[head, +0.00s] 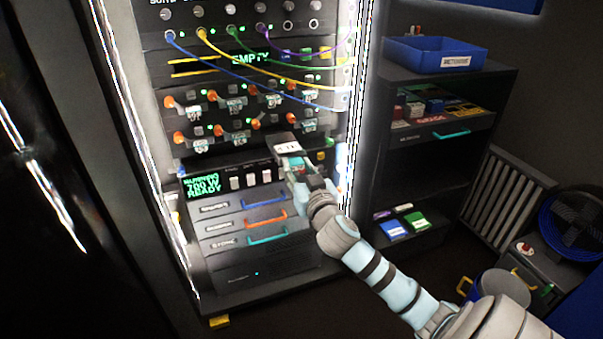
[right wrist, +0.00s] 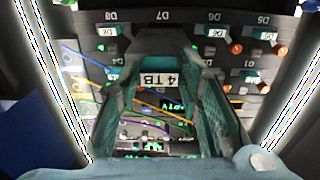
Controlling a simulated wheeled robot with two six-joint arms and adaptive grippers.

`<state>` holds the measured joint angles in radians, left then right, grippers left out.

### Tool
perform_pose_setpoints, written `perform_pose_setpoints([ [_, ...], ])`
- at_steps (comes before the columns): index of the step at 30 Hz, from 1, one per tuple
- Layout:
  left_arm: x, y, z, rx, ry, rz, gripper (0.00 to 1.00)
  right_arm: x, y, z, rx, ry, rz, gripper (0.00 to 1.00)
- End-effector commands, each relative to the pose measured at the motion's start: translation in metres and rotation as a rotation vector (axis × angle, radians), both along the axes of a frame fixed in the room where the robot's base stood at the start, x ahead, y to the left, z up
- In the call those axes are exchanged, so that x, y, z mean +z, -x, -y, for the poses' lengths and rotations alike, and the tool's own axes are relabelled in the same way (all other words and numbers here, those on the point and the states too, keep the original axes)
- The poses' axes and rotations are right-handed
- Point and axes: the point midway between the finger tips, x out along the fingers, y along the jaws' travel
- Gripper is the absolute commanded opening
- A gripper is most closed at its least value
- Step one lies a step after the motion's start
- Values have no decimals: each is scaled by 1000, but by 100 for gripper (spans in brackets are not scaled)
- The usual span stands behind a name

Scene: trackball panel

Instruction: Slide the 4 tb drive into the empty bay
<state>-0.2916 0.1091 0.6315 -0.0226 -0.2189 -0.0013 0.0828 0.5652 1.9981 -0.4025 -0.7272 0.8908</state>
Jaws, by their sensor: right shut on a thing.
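The 4 TB drive (head: 287,147) is a dark block with a white label at its end. Its "4 TB" label also shows in the right wrist view (right wrist: 160,79). My right gripper (head: 294,164) is shut on the drive and holds it in front of the rack, at the lower right of the drive rows. In the right wrist view its fingers (right wrist: 161,98) stand on both sides of the drive. Two rows of bays (head: 230,120) hold drives with orange latches. The empty bay cannot be made out clearly; the drive and gripper cover part of the lower row. My left gripper is not in view.
Blue, yellow, green and purple cables (head: 262,80) hang across the panel above the bays. A unit with a green display (head: 201,185) and colored handles sits below. Dark shelves with a blue bin (head: 428,54) stand to the right of the rack.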

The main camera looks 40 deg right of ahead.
Motion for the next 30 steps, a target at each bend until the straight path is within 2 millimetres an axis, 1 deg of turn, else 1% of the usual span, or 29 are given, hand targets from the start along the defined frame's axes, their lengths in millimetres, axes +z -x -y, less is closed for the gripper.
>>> perform_pose_setpoints([
  [3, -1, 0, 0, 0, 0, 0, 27, 0, -15, 5, 0, -2, 2, 2],
  [6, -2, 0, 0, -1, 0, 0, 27, 0, -25, 8, 1, -2, 2, 2],
  [10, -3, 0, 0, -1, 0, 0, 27, 0, -33, 11, 1, -1, 1, 2],
  [26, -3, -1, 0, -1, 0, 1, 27, 0, -35, 11, 3, -1, 1, 2],
  [30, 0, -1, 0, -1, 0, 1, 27, 1, -35, 11, 3, -2, 1, 2],
])
